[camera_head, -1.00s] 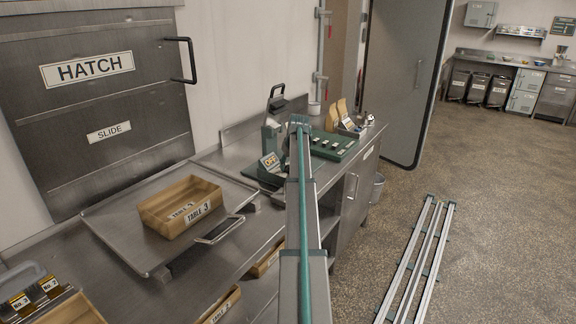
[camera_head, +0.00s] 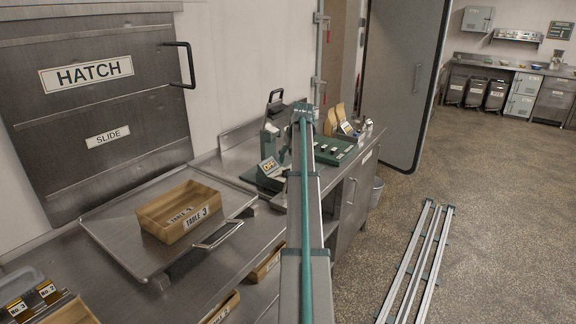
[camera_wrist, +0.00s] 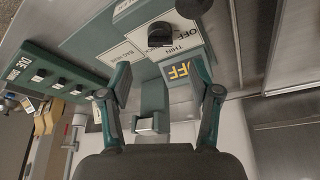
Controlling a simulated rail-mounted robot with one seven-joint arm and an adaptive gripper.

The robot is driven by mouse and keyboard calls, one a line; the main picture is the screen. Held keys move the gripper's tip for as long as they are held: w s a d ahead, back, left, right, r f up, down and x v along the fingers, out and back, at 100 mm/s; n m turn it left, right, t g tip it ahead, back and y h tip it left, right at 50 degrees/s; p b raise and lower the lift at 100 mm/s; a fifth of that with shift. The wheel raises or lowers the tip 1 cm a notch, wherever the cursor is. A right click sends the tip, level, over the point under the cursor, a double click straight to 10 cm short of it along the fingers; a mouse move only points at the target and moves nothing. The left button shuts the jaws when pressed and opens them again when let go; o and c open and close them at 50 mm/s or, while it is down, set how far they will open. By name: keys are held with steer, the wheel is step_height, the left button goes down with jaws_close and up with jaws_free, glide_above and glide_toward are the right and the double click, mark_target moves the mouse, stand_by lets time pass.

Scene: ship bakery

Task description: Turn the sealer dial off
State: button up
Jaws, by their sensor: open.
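The sealer (camera_head: 270,172) is a green machine on the steel counter, partly hidden behind my arm in the head view. In the wrist view its panel (camera_wrist: 188,52) carries white labels, one reading THIN and one reading OFF. The black round dial (camera_wrist: 160,35) sits among these labels. A dark plate with yellow letters (camera_wrist: 180,70), partly covered by my right finger, lies below it. My gripper (camera_wrist: 158,68) is open, with a finger on each side of the view. The dial lies beyond the fingertips, between them in the picture, and nothing is held. The dial's exact setting is unclear.
A green switch board (camera_head: 335,150) is right of the sealer and shows at left in the wrist view. A steel tray (camera_head: 110,240) holds a wooden TABLE 3 box (camera_head: 160,222). Paper bags (camera_head: 332,120) stand behind the board. The floor at right holds rails (camera_head: 420,260).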

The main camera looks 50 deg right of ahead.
steer(key=shift+v, duration=2.15)
